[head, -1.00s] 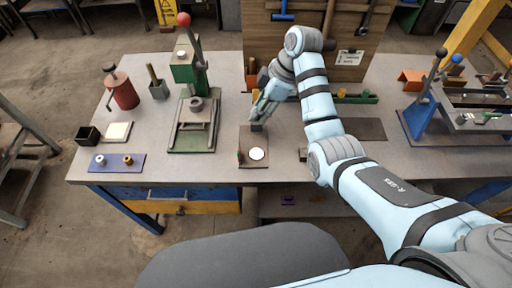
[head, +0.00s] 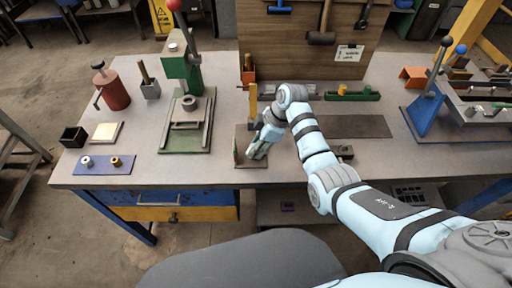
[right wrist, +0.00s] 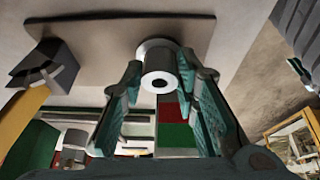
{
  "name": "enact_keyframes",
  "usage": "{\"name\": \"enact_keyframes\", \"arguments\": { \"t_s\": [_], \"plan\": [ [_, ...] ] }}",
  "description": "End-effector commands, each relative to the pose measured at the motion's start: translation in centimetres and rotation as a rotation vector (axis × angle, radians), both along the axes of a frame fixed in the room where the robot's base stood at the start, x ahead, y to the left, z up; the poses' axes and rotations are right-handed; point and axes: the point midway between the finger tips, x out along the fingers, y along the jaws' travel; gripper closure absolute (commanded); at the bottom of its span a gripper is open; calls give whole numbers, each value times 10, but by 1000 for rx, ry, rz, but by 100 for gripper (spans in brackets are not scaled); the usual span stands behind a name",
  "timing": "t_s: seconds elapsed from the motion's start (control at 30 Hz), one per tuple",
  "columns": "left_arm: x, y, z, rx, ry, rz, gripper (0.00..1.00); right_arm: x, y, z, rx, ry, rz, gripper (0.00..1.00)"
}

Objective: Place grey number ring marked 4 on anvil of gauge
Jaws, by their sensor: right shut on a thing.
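The gauge appears to be the brown plate (head: 241,162) at the front middle of the bench, with a yellow upright (head: 253,101) at its back. My right gripper (head: 257,152) is low over this plate and hides the white disc there. In the right wrist view, the gripper (right wrist: 160,84) is shut on a grey ring (right wrist: 160,68) with a dark central hole. The white disc (right wrist: 146,46) shows right behind the ring; I cannot tell whether they touch. A red and green block (right wrist: 174,120) shows beyond the fingers. No number is readable. My left gripper is not in view.
A green press (head: 183,132) stands left of the plate. A blue stand (head: 428,119) is at the right. Bare bench lies between press and plate.

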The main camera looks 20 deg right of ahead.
Motion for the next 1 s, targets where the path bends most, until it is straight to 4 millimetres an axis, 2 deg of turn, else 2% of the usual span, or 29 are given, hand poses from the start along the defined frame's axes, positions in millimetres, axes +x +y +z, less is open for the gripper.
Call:
{"name": "enact_keyframes", "arguments": {
  "t_s": [0.07,0.1,0.2,0.23,0.5,0.6,0.67,0.9,1.0],
  "plan": [
    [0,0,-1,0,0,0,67,0,0,-2,0,0,0,100],
    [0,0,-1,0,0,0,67,0,0,-2,1,0,0,70],
    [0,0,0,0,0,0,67,0,0,-2,1,-1,0,54],
    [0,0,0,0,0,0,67,0,0,-2,1,-1,0,52],
    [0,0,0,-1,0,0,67,0,0,-1,1,-1,0,52],
    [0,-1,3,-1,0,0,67,0,-2,7,1,-2,-2,52],
    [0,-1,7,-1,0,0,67,-1,-7,18,-1,-2,-2,52],
    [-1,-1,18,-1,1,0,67,-9,-31,80,-1,-4,-2,52],
    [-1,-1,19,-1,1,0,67,-11,-39,100,-1,-4,-2,52]
  ]
}}
